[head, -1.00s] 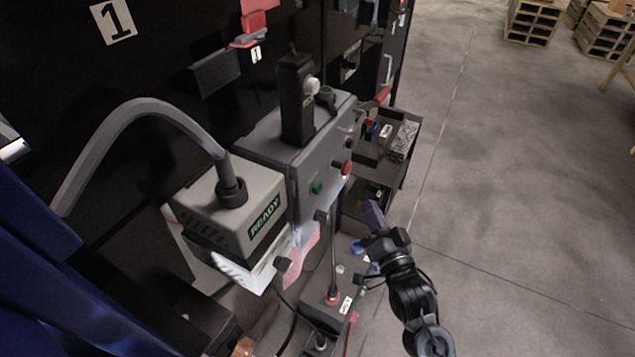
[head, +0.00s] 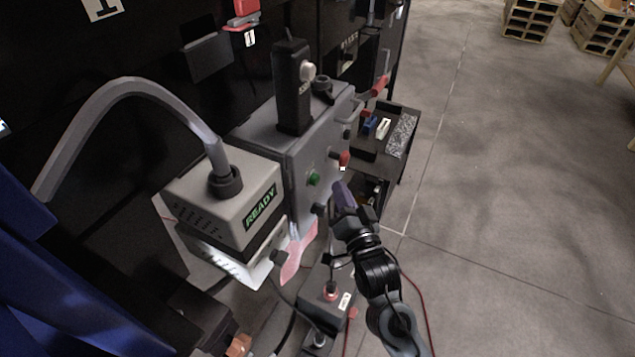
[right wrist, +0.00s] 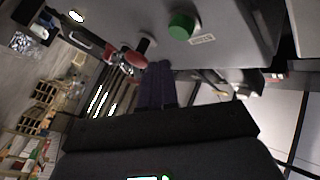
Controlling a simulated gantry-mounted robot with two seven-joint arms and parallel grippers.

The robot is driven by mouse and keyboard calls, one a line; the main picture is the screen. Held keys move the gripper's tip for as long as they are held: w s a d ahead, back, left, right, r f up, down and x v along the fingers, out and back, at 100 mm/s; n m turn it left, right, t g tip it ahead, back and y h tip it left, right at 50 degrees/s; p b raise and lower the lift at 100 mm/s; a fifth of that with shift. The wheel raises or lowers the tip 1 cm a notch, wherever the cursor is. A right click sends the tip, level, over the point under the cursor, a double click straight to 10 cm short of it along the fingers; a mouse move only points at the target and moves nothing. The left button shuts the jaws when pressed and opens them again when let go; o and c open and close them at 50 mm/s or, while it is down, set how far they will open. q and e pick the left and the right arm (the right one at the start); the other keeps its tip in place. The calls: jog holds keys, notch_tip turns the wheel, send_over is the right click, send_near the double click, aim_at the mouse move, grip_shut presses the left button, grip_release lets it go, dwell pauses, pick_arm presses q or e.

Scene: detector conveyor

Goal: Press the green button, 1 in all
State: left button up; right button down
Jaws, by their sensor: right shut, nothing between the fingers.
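The green button (head: 314,179) is on the front face of the grey control box (head: 307,160), left of a red knob (head: 341,158). In the right wrist view the green button (right wrist: 181,26) shows large near the top, with a small label beside it. My right gripper (head: 341,190) is shut and empty, a short way right of and slightly below the button in the head view, apart from it. In the right wrist view its closed purple fingers (right wrist: 160,75) point toward the box. My left gripper is not in view.
A light box with a READY display (head: 261,208) stands left of the control box. A dark cart (head: 390,140) with small items is behind on the right. A pedestal with a red button (head: 331,292) is below. Open floor lies to the right.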

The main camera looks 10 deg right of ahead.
aim_at(316, 180)
jog(key=shift+w+a, duration=0.65)
jog(key=shift+a, duration=0.1)
dwell(0.5)
dwell(0.8)
jog(key=shift+r+p, duration=0.1)
jog(key=shift+p, duration=0.2)
jog(key=shift+w+a, duration=0.25)
jog(key=shift+a, duration=0.05)
jog(key=shift+w, duration=0.1)
dwell(0.6)
